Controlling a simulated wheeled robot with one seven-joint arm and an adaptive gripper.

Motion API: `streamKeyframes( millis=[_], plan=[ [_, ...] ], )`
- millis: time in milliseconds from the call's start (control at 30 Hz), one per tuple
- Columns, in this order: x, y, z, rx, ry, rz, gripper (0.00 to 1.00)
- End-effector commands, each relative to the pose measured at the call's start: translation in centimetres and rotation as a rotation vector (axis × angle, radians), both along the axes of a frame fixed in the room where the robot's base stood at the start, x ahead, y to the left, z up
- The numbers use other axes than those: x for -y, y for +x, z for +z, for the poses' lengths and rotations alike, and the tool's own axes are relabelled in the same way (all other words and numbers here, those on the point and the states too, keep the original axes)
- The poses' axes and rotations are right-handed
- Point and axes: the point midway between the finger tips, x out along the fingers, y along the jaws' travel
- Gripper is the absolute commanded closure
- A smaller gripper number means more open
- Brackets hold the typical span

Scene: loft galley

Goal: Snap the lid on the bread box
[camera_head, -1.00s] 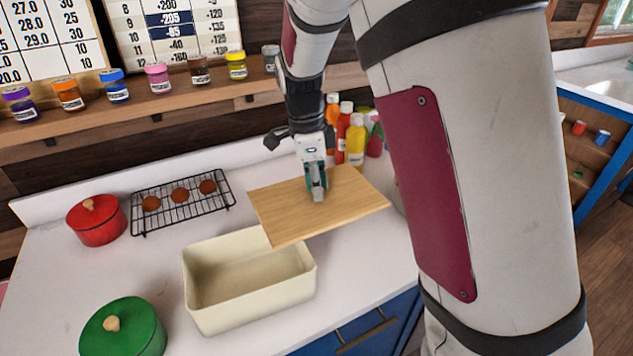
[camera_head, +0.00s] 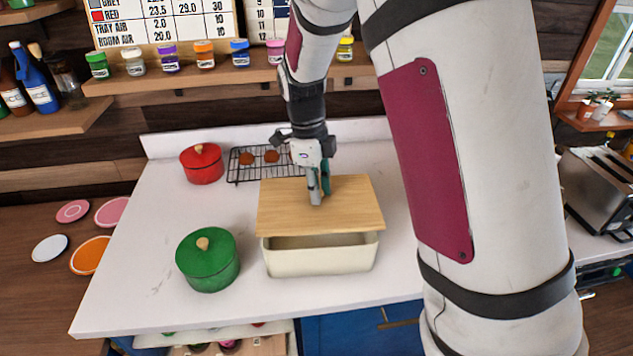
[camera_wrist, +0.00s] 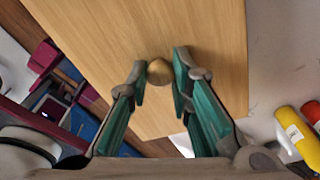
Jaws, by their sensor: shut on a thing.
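The bread box (camera_head: 320,262) is a cream, open-topped rectangular bin on the white counter. Its lid (camera_head: 350,212) is a flat wooden board, which also fills much of the wrist view (camera_wrist: 190,30). My gripper (camera_head: 317,196) is shut on the lid's small round knob (camera_wrist: 159,71). In the head view the lid covers the back of the box opening, and the front inside and front rim still show below its near edge. The lid appears held above the box, not seated. The box's back rim is hidden under the lid.
A green pot (camera_head: 208,265) stands left of the box. A red pot (camera_head: 202,168) and a wire rack (camera_head: 240,172) with round brown items are behind. Bottles (camera_wrist: 297,135) show at the right of the wrist view. The counter's (camera_head: 140,270) front left is clear.

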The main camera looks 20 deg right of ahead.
Motion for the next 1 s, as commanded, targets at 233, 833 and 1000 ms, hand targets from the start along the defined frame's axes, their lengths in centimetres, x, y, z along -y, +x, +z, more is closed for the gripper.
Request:
streamKeyframes(
  millis=[233, 833, 1000],
  plan=[
    [0.0, 0.1, -2.4, -0.001, 0.001, 0.001, 1.0],
    [0.0, 0.0, -4.5, 0.0, 0.0, 0.001, 1.0],
    [0.0, 0.0, -4.5, 0.001, -0.001, 0.001, 1.0]
  ],
)
